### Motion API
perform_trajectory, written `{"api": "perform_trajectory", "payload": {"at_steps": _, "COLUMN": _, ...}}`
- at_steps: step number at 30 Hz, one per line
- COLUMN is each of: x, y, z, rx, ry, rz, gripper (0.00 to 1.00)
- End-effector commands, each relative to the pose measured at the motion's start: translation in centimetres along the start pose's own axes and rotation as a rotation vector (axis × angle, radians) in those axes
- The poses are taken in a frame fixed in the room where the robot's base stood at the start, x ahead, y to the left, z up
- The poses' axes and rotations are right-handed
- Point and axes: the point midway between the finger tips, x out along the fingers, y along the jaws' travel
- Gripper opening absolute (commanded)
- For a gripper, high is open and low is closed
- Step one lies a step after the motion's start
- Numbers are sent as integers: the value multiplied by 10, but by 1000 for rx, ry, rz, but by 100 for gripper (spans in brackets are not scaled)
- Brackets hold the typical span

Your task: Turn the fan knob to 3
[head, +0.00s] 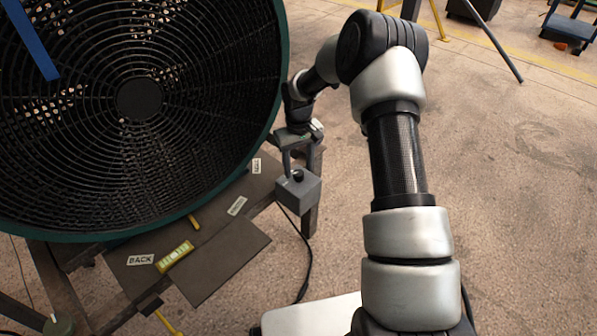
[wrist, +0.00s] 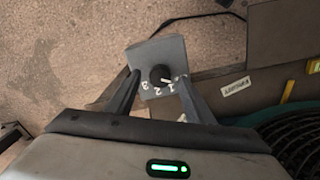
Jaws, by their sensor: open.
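A grey control box (head: 302,196) stands at the table edge beside the big fan, with a small black knob (head: 298,175) on its top face. In the wrist view the box (wrist: 145,52) carries the knob (wrist: 160,74) near its lower edge, with the white numerals 3, 2 and 1 around it from left to right. A white mark on the knob appears to point right, toward the 1. My gripper (head: 297,168) is open just over the box. In the wrist view its fingers (wrist: 160,77) stand on either side of the knob, apart from it; contact with the box is unclear.
The large fan (head: 138,98) with a green rim fills the left of the head view. Labelled dark panels (head: 226,262) and a yellow level (head: 174,256) lie below it. A black cable (head: 306,262) hangs beside the table.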

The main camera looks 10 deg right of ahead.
Motion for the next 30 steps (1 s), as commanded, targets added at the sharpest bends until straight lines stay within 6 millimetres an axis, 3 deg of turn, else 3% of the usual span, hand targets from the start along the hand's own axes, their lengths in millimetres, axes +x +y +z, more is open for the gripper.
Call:
{"api": "perform_trajectory", "payload": {"at_steps": 4, "x": 13, "y": 0, "z": 0, "rx": -1, "ry": -1, "rz": 0, "gripper": 48}}
{"api": "perform_trajectory", "payload": {"at_steps": 14, "x": 16, "y": 0, "z": 0, "rx": -1, "ry": 0, "rz": 1, "gripper": 48}}
{"api": "perform_trajectory", "payload": {"at_steps": 21, "x": 16, "y": 0, "z": 0, "rx": -1, "ry": 0, "rz": 1, "gripper": 9}}
{"api": "perform_trajectory", "payload": {"at_steps": 30, "x": 16, "y": 0, "z": 0, "rx": 28, "ry": 0, "rz": 0, "gripper": 7}}
